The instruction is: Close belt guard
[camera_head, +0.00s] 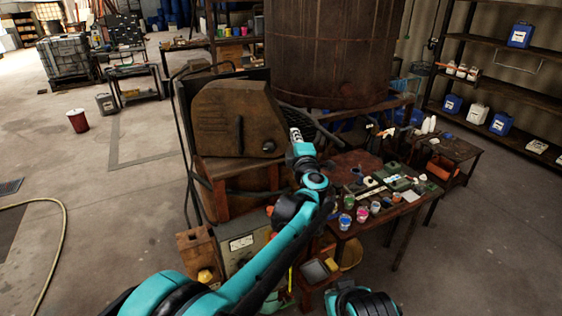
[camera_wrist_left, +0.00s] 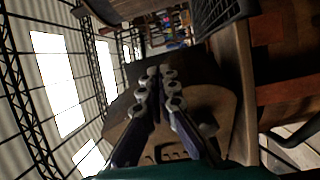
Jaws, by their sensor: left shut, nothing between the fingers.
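The belt guard (camera_head: 235,118) is a large brown, worn cover with a rounded outline and a dark knob (camera_head: 268,146) low on its right side. It stands upright at the side of the rusty vat. Whether it is fully seated cannot be told. My left gripper (camera_head: 295,134) is at the guard's right edge, with its fingers together and nothing between them. In the left wrist view the shut fingers (camera_wrist_left: 154,76) point across the guard's brown face (camera_wrist_left: 218,102); contact cannot be made out. My right gripper is not in view.
A large rusty vat (camera_head: 335,50) rises behind the guard. A low table (camera_head: 345,162) with small paint pots stands to the right. A wooden box (camera_head: 200,250) is below the guard. Open floor lies to the left, with a red bucket (camera_head: 78,121) and a hose (camera_head: 62,235).

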